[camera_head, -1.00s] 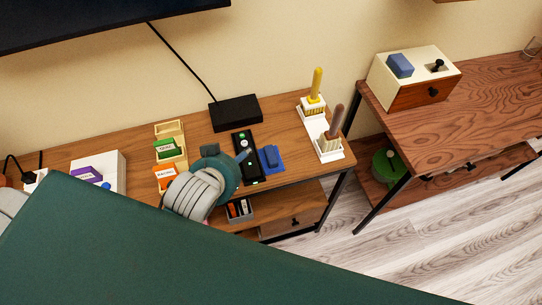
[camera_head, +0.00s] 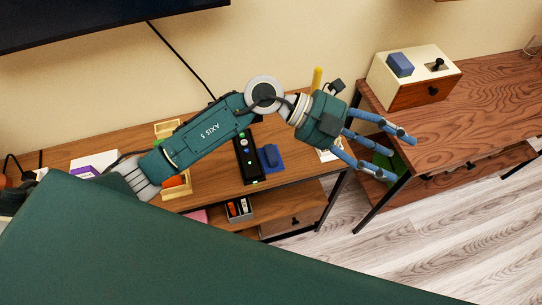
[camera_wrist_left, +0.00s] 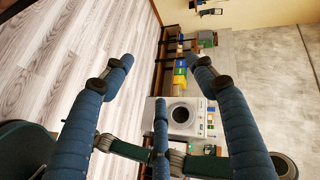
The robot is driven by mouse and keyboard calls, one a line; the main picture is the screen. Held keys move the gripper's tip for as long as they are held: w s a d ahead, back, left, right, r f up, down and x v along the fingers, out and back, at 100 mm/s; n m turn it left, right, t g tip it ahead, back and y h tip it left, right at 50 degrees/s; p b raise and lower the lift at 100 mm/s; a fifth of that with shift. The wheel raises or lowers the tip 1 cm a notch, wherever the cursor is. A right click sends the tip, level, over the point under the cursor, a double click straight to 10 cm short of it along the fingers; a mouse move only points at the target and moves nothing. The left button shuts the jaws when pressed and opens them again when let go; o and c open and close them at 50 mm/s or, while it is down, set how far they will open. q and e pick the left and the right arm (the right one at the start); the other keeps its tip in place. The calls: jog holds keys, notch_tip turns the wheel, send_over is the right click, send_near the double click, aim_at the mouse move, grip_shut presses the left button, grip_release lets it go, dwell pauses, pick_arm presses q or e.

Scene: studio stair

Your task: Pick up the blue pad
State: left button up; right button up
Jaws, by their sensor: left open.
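Two blue pad-like things show in the head view, and I cannot tell which is the blue pad. One blue block (camera_head: 399,65) lies on top of the cream box with a wooden drawer. The other (camera_head: 270,157) lies on the wooden desk, right of a black strip with buttons. My left gripper (camera_head: 403,158) is open and empty, its blue fingers spread and pointing right, below the cream box and right of the desk. Its open fingers also show in the left wrist view (camera_wrist_left: 160,66), with neither pad between them. My right gripper is not in view.
The cream box (camera_head: 412,90) stands on a second wooden table (camera_head: 465,115), with a black knob beside the block. My left arm crosses the desk (camera_head: 215,183) and hides part of it. A washing machine (camera_wrist_left: 183,117) shows far off in the wrist view.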

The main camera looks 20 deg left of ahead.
pick_arm(q)
jog(key=w+a+f+y, duration=0.1)
jog(key=a+f+y, duration=0.3)
jog(key=f, duration=0.2)
jog(key=n+y+p, duration=0.1)
jog(key=n+y, duration=0.2)
jog(key=y, duration=0.7)
send_over(268, 153)
notch_tip(268, 153, down, 11)
jog(key=shift+s+d+f, duration=0.1)
jog(key=shift+s, duration=0.05)
jog(key=shift+f+p, duration=0.35)
jog(key=shift+f, duration=0.2)
jog(key=shift+f+p, duration=0.35)
jog(key=shift+p, duration=0.05)
notch_tip(268, 153, down, 4)
jog(key=shift+r+p, duration=0.2)
jog(key=shift+p, duration=0.5)
jog(key=shift+f, duration=0.4)
jog(key=c, duration=1.3)
